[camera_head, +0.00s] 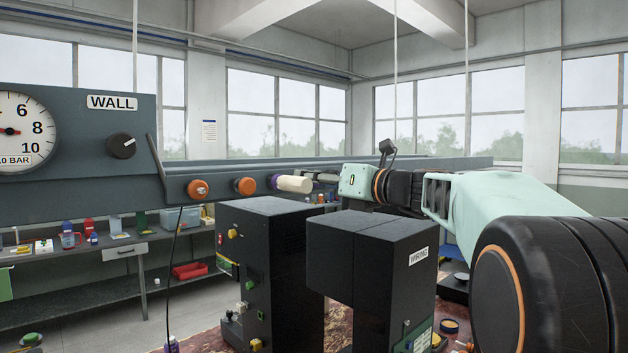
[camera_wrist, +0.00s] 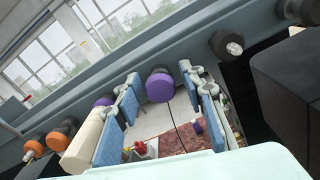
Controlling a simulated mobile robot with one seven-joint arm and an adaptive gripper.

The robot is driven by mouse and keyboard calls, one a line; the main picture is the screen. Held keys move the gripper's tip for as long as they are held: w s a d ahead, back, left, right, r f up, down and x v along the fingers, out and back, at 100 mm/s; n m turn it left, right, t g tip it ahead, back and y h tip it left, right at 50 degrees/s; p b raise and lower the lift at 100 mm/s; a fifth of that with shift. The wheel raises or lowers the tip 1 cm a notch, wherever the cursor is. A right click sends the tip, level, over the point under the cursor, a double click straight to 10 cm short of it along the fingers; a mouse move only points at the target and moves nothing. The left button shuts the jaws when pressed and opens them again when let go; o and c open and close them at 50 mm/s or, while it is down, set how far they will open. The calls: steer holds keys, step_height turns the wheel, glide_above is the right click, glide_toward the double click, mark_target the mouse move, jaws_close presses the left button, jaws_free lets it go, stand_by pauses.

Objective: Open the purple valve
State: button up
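A round purple valve knob (camera_wrist: 159,86) sits on the grey rail in the wrist view, ahead of and between my fingers. A cream cylinder (camera_wrist: 86,142) with a purple collar (camera_wrist: 104,102) stands left of my left finger; the head view shows this cream cylinder (camera_head: 294,184) on the rail's front face. My gripper (camera_wrist: 159,75) is open, with blue pads on both fingers and nothing held between them. In the head view my gripper (camera_head: 322,176) is at the rail, just right of the cream cylinder. The purple knob between my fingers is hidden there.
Orange knobs (camera_head: 244,186) sit left along the rail (camera_head: 350,170). Dark boxes (camera_head: 372,250) stand below my arm. A gauge (camera_head: 20,130) and black dial (camera_head: 121,146) are at left. A thin black cable (camera_wrist: 181,137) hangs below the purple knob.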

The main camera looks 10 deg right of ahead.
jaws_close()
steer(key=shift+s+d, duration=0.45)
steer(key=shift+s, duration=0.25)
steer(key=shift+o, duration=1.3)
jaws_free()
steer(key=v, duration=1.2)
